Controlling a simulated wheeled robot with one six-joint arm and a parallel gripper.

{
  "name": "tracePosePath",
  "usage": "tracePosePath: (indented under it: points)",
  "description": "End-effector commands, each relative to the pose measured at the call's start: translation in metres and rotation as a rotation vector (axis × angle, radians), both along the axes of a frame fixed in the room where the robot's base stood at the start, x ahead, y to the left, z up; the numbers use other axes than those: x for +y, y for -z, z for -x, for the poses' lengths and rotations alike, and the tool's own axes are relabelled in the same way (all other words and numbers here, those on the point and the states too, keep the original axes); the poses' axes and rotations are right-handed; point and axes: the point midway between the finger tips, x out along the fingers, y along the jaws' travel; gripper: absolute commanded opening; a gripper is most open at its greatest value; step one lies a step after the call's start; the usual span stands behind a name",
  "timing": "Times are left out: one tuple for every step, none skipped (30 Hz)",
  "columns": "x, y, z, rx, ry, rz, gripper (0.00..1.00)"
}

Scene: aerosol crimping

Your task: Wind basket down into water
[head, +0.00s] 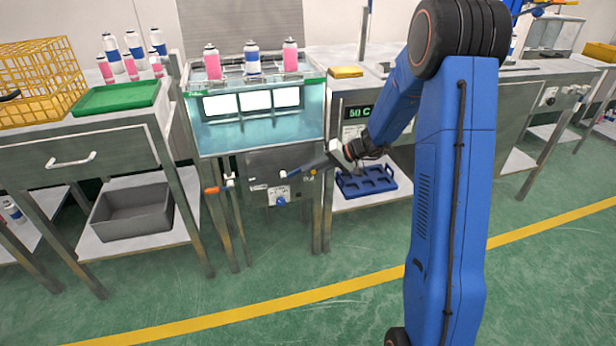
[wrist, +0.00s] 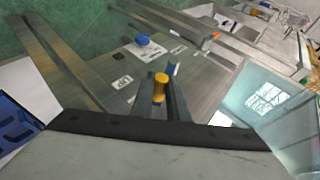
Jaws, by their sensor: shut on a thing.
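The basket (head: 257,75) is a wire rack at the top of the water tank (head: 205,132), above the blue-green water. It holds two pink cans (head: 212,62) (head: 290,58) and one blue-and-white can (head: 252,60), all upright. My gripper (head: 290,173) is in front of the tank's steel front, below the water window. In the wrist view my gripper (wrist: 169,80) is shut on a yellow crank knob (wrist: 160,88), which sits between the fingers. The knob shows as a small yellow spot in the head view (head: 313,171). The crank's arm is mostly hidden.
A blue valve knob (head: 281,201) is on the panel below. An orange-handled lever (head: 212,190) stands at the tank's left. A blue tray (head: 366,182) lies on the shelf at right. A left bench carries a green tray (head: 115,97) and yellow crate (head: 40,78). The front floor is clear.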

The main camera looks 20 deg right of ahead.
Motion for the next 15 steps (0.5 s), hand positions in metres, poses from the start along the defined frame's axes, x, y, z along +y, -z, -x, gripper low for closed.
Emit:
tracePosePath:
  points:
    - [0.003, -0.008, 0.000, -0.007, -0.003, 0.047, 0.00]
    - [0.005, -0.011, 0.000, -0.007, -0.004, 0.076, 0.00]
    - [0.006, -0.014, 0.000, -0.008, -0.004, 0.114, 0.00]
    - [0.008, -0.017, 0.000, -0.007, -0.004, 0.143, 0.00]
    - [0.010, -0.019, 0.000, -0.007, -0.004, 0.169, 0.00]
    - [0.012, -0.022, 0.000, -0.007, -0.003, 0.203, 0.00]
    - [0.013, -0.024, 0.000, -0.006, -0.004, 0.227, 0.00]
    - [0.015, -0.025, 0.000, -0.006, -0.004, 0.251, 0.00]
    - [0.016, -0.027, 0.000, -0.006, -0.003, 0.280, 0.00]
    - [0.018, -0.029, 0.000, -0.006, -0.005, 0.301, 0.00]
    - [0.019, -0.030, 0.000, -0.005, -0.003, 0.320, 0.00]
    - [0.021, -0.032, 0.000, -0.004, -0.003, 0.344, 0.00]
    - [0.022, -0.033, 0.000, -0.005, -0.003, 0.363, 0.00]
    - [0.024, -0.035, 0.000, -0.005, -0.004, 0.381, 0.00]
    - [0.025, -0.036, 0.000, -0.005, -0.003, 0.404, 0.00]
